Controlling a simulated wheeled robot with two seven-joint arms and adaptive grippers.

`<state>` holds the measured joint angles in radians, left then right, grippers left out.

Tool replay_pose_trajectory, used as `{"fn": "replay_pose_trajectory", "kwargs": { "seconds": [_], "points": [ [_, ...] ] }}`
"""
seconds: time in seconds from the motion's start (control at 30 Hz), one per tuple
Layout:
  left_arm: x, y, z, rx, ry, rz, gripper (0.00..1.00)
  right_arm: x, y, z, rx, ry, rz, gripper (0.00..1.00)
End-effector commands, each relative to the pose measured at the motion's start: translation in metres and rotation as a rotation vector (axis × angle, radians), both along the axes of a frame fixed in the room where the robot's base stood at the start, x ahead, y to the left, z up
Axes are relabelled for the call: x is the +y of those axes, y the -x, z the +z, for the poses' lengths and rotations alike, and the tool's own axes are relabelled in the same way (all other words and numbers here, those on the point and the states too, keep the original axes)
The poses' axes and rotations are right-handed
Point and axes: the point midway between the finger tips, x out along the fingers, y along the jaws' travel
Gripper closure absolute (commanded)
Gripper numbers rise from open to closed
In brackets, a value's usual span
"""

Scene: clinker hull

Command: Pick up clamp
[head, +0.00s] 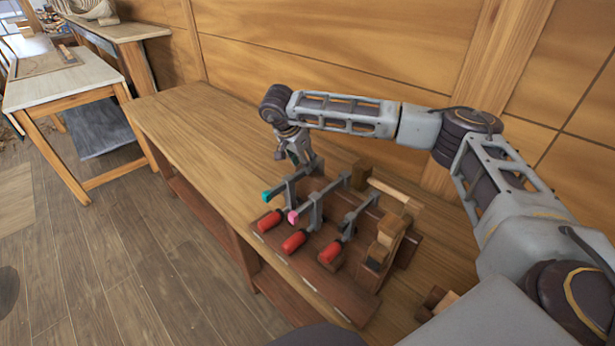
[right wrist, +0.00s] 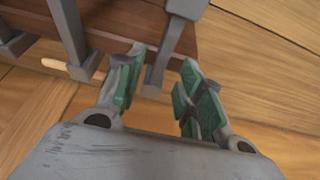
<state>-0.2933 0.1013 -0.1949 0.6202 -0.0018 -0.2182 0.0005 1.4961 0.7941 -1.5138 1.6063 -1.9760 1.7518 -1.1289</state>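Several grey bar clamps with red handles stand in a dark wooden rack (head: 310,268) on the bench. The leftmost clamp (head: 287,187) has a teal tip, the middle clamp (head: 314,208) a pink tip, and another clamp (head: 350,222) stands to the right. My right gripper (head: 295,158) is at the back end of the leftmost clamp. In the right wrist view, my right gripper (right wrist: 160,72) has its green-padded fingers apart, with a grey clamp bar (right wrist: 167,58) showing between them. I cannot tell whether they touch it. My left gripper is not in view.
Wooden blocks and a plane-like tool (head: 385,240) stand at the rack's right end. The wooden bench (head: 185,125) is clear left of the rack. A panelled wall (head: 330,45) rises close behind my right arm. Another table (head: 60,85) stands far left.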

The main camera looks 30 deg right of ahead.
Motion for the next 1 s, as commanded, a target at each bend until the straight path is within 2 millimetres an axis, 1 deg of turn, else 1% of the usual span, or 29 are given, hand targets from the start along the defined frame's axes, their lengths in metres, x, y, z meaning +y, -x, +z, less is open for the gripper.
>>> {"fn": "replay_pose_trajectory", "kwargs": {
  "seconds": [0.1,0.2,0.5,0.77,1.0],
  "points": [
    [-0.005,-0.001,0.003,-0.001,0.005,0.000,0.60,-0.005,-0.001,-0.010,0.002,0.001,-0.001,0.62],
    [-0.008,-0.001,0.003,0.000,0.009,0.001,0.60,-0.007,-0.002,-0.016,0.001,0.000,0.000,0.62],
    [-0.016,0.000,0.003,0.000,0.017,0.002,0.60,-0.007,-0.002,-0.018,0.000,0.000,0.000,0.62],
    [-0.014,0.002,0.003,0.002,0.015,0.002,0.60,-0.007,-0.002,-0.018,0.000,0.000,0.000,0.62],
    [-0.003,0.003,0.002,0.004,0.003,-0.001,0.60,-0.007,-0.002,-0.019,0.000,0.000,0.000,0.62]
  ]
}}
